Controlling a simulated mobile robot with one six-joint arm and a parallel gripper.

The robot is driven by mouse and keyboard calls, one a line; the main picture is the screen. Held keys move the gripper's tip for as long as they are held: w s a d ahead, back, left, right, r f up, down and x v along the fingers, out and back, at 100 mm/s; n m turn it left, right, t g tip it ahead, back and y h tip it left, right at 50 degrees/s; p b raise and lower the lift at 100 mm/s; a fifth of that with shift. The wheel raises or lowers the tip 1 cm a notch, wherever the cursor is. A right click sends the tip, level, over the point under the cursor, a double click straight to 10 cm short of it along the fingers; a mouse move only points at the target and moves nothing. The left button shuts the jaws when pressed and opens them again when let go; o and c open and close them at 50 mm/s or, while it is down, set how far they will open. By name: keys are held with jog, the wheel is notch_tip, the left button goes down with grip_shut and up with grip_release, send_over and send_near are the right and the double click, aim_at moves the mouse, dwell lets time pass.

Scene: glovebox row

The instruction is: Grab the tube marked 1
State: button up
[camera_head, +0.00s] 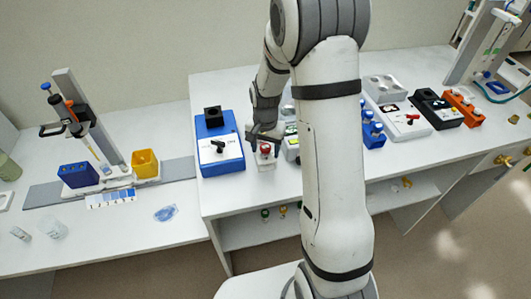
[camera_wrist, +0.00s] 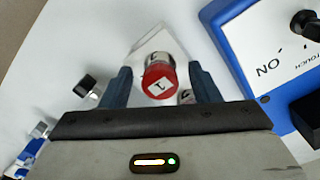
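The tube marked 1 (camera_wrist: 159,86) has a red cap with a white label bearing a 1, seen from above in the wrist view. In the head view its red cap (camera_head: 265,148) shows just under my gripper. It stands in a small pale holder (camera_wrist: 160,42), upright as far as I can tell. My gripper (camera_wrist: 162,84) is open, with one dark finger on each side of the cap and gaps visible between fingers and cap. In the head view my gripper (camera_head: 264,136) is over the tube, its fingertips partly hidden.
A blue box with a black knob (camera_head: 220,147) stands close left of the tube. A white device (camera_head: 291,149) is close on the right, partly behind my arm. Further right are a blue rack (camera_head: 372,130), a black box (camera_head: 437,108) and an orange rack (camera_head: 463,106).

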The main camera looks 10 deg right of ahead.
jog(key=c, duration=1)
